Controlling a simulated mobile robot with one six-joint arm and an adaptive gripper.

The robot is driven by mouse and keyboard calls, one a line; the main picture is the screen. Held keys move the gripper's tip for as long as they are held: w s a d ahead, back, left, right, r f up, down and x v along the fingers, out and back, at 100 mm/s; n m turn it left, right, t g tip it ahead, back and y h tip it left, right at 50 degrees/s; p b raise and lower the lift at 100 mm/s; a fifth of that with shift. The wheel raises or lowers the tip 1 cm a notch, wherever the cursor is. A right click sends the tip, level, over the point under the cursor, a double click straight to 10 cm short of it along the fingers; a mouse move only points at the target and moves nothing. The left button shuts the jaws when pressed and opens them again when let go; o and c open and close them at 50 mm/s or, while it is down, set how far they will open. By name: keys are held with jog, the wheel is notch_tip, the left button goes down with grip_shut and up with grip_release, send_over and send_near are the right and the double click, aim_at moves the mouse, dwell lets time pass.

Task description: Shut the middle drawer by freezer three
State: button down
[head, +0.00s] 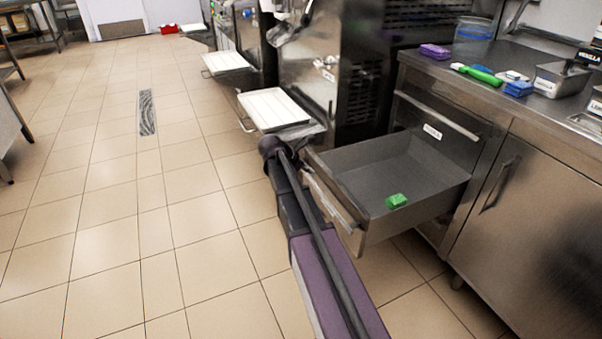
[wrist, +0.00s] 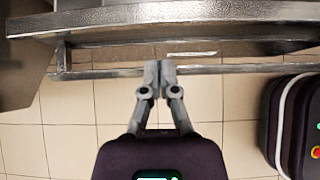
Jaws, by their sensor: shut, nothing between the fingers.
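The drawer (head: 405,168) stands pulled far out of the steel counter, below a shut drawer front with a white label (head: 432,131). A small green block (head: 396,201) lies inside it. In the wrist view, the drawer's front edge (wrist: 200,14) runs across the top, with its handle bar (wrist: 85,74) below. My gripper (wrist: 159,66) is shut and empty, its fingertips overlapping the handle bar in the picture; I cannot tell whether they touch. In the head view my arm stands in front of the drawer, and my gripper cannot be made out.
A freezer (head: 328,75) with a white tray (head: 272,108) in front stands left of the drawer. More freezers and trays line up behind. The countertop (head: 560,120) holds a purple block (head: 435,51), a blue tub (head: 473,28) and steel pans. Tiled floor at left is clear.

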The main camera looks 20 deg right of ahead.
jog(key=shift+d+r, duration=0.1)
jog(key=shift+d, duration=1.2)
jog(key=shift+w, duration=0.1)
